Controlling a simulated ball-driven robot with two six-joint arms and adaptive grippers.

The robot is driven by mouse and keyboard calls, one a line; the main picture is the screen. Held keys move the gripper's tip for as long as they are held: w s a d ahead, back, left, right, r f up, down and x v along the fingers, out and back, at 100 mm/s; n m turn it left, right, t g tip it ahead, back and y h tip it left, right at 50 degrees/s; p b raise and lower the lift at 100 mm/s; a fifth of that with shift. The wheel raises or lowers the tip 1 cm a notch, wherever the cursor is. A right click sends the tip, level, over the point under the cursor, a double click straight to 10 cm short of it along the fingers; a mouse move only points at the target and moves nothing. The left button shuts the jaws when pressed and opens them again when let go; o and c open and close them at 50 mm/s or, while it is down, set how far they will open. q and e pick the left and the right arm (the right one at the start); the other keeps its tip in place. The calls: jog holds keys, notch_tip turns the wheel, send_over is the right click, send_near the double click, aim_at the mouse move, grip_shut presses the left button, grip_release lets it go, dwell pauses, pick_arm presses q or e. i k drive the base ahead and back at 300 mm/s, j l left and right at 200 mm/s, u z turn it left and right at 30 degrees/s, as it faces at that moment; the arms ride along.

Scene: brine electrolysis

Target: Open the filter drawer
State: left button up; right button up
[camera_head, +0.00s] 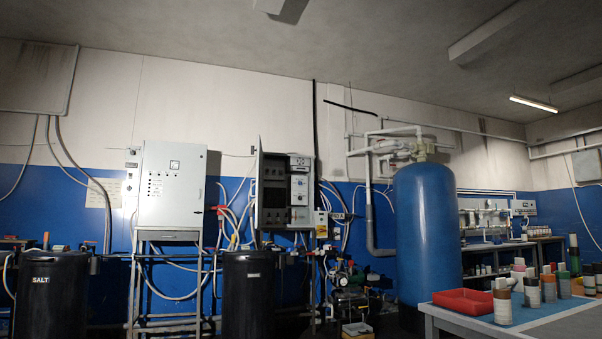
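No part that I can clearly tell as the filter drawer shows. A white control cabinet (172,185) stands on a metal frame at the left, with a shallow grey section (168,236) along its bottom; whether that is a drawer I cannot tell. Right of it is an open dark grey cabinet (272,190) with its door swung out and white devices (299,182) inside. Neither of my grippers is in view.
A black salt tank (50,300) and another black tank (247,300) stand on the floor. A tall blue tank (428,235) stands right of centre. A table (545,328) at the lower right holds a red tray (462,300) and several bottles. Pumps (350,290) and hoses fill the low middle.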

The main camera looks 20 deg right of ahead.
aim_at(295, 169)
jog(key=i+j+u, duration=0.1)
jog(key=i, duration=0.25)
jog(key=i+j+u, duration=0.15)
jog(key=i, duration=0.2)
jog(key=i+z, duration=0.1)
jog(key=i, duration=0.75)
jog(key=i+z, duration=0.1)
jog(key=i, duration=0.7)
jog(key=i+j+z, duration=0.1)
jog(key=i, duration=0.7)
jog(key=i+l+z, duration=0.3)
jog(key=i+z, duration=0.15)
jog(key=i, duration=0.35)
jog(key=i+z, duration=0.5)
jog(key=i, duration=0.3)
jog(key=i+j+z, duration=0.3)
jog(key=i+z, duration=0.15)
jog(key=i, duration=0.35)
jog(key=i+l+z, duration=0.1)
jog(key=i, duration=1.4)
jog(key=i+l+u, duration=0.1)
jog(key=i+u, duration=0.25)
jog(key=i+l+u, duration=0.15)
jog(key=i+u, duration=0.25)
jog(key=i+l+u, duration=0.15)
jog(key=u, duration=0.2)
